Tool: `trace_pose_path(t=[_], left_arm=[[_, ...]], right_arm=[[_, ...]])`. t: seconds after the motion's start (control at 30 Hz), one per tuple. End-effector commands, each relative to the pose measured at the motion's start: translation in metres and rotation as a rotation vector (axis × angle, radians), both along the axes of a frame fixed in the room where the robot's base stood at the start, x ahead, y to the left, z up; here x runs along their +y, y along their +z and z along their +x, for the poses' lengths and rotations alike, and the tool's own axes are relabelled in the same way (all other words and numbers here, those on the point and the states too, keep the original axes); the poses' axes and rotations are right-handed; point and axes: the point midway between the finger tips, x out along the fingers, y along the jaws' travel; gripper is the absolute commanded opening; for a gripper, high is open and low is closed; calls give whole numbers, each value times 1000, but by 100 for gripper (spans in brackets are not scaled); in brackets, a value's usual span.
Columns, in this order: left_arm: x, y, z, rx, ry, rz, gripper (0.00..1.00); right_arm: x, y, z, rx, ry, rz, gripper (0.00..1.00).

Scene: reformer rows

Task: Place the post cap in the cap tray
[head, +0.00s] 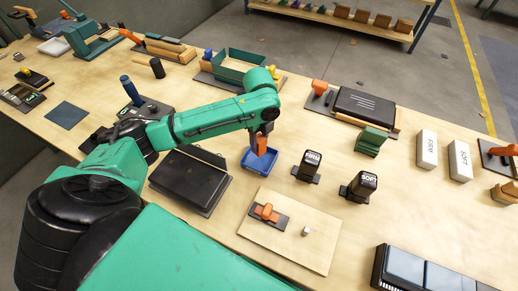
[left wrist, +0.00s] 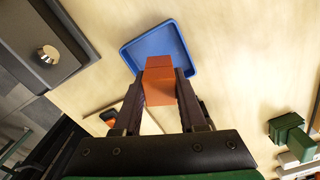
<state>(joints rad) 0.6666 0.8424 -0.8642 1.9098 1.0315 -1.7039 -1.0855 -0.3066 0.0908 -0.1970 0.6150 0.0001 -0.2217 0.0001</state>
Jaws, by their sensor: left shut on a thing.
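The post cap (left wrist: 159,78) is an orange block held between the two dark fingers of my left gripper (left wrist: 162,92) in the left wrist view. In the head view the orange cap (head: 261,147) hangs below the end of my green left arm, with the left gripper (head: 262,136) shut on it. The cap tray (head: 251,163) is a small, shallow blue tray on the table. The cap overlaps the tray in both views and seems to be over it; whether it touches the tray floor is hidden. The blue tray (left wrist: 151,42) shows beyond the cap in the left wrist view. My right gripper is not in view.
A black flat case (head: 190,180) lies left of the tray. Black stamps marked FIRM (head: 311,163) and SOFT (head: 362,186) stand to the right. A wooden board (head: 285,250) with an orange-handled clamp (head: 266,211) lies in front.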

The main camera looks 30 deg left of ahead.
Motion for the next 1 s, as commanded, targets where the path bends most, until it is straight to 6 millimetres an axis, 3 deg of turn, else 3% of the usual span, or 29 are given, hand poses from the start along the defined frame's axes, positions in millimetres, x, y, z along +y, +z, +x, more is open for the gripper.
trace_pose_path(t=[0.23, 0.57, 0.6, 0.67, 1.0], left_arm=[[0, -43, -1, 3, 0, -1, 0], [0, -49, 0, 0, 0, 0, 0], [0, -49, 0, -1, 0, 0, 52], [0, -49, 0, -1, 0, 0, 70], [0, -46, 0, -2, 0, -1, 70]], right_arm=[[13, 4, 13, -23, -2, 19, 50], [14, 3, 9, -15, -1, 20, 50], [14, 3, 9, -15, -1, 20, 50], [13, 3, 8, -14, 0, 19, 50], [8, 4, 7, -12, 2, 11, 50]])
